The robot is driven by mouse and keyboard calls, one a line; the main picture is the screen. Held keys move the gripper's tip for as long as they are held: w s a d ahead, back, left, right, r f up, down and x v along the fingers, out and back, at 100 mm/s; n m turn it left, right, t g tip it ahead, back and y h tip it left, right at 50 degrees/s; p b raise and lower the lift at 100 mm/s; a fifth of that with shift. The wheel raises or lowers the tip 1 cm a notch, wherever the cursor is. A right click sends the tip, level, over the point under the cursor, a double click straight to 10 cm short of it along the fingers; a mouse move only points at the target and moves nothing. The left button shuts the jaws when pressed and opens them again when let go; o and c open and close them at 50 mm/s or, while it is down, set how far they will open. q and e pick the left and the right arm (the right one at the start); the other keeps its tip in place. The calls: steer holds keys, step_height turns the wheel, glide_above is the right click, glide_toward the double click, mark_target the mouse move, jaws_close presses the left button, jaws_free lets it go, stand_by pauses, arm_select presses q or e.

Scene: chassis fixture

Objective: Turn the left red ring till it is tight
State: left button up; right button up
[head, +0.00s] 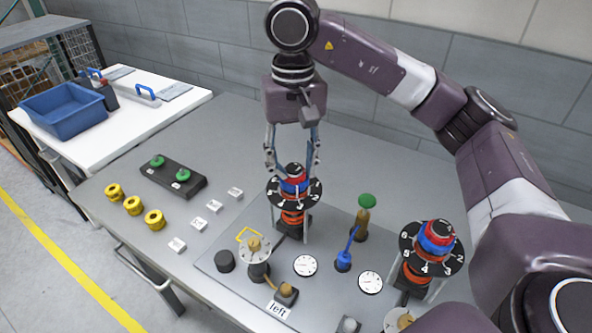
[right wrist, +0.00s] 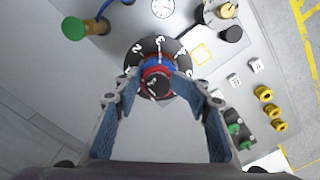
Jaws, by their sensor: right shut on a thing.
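The left post stands by the "left" label (head: 279,309), with a black numbered dial (head: 313,192), a blue band (head: 293,187) and the left red ring (head: 295,178) under a black cap. My right gripper (head: 293,163) points down over this post, its fingers on either side of the red ring and shut on it. In the right wrist view the gripper (right wrist: 157,98) has the red ring (right wrist: 146,72) and black cap between its fingertips; the exact contact is hard to see. My left gripper is not in view.
A similar right post with a numbered dial (head: 409,238) stands on the grey plate. Between them are a green-topped post (head: 367,201), a blue lever (head: 344,260) and white gauges (head: 305,265). Yellow rings (head: 133,206) and a black block (head: 163,179) lie left.

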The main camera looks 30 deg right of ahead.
steer(key=m, duration=0.5)
steer(key=shift+w+d+m, duration=0.15)
steer(key=shift+m, duration=0.15)
steer(key=m, duration=0.4)
steer(key=shift+w+f, duration=0.1)
steer(key=shift+f, duration=0.1)
steer(key=shift+c, duration=0.3)
steer(key=o, duration=0.9)
steer(key=shift+c, duration=0.2)
steer(key=shift+w+d+f, duration=0.1)
steer(key=shift+d+f, duration=0.05)
steer(key=shift+d, duration=0.15)
steer(key=r+p, duration=0.6)
steer(key=r, duration=0.1)
steer(key=shift+a+r+p, duration=0.2)
steer(key=shift+r+p, duration=0.1)
steer(key=shift+p, duration=0.05)
steer(key=shift+f, duration=0.1)
